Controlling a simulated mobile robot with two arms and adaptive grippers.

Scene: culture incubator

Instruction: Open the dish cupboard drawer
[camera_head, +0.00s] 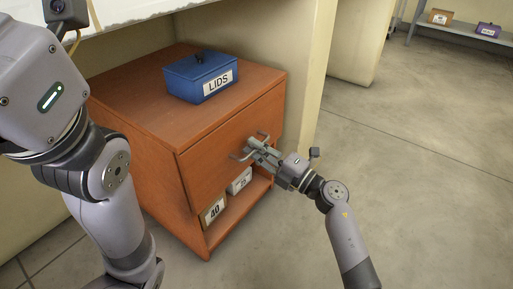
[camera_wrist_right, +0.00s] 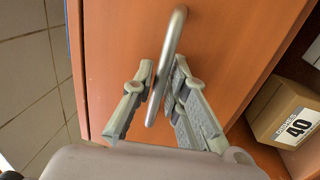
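The dish cupboard (camera_head: 130,95) is a brown wooden cabinet. Its drawer (camera_head: 205,160) has a plain front that looks flush with the cabinet, so it appears closed. A grey metal bar handle (camera_head: 237,157) sticks out from it; it also shows in the right wrist view (camera_wrist_right: 174,35). My right gripper (camera_head: 258,149) is at the handle, and in the wrist view its fingers (camera_wrist_right: 162,80) stand on both sides of the bar. A gap shows between the left finger and the bar, so the fingers look open around it. My left gripper is out of view; only its arm shows.
A blue LIDS box (camera_head: 195,83) sits on the cabinet top. Labelled boxes, one marked 40 (camera_head: 214,211) and a paler one (camera_head: 240,181), stand on the open shelf below the drawer. A beige wall panel (camera_head: 310,80) is close behind. Floor (camera_head: 420,200) at right is clear.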

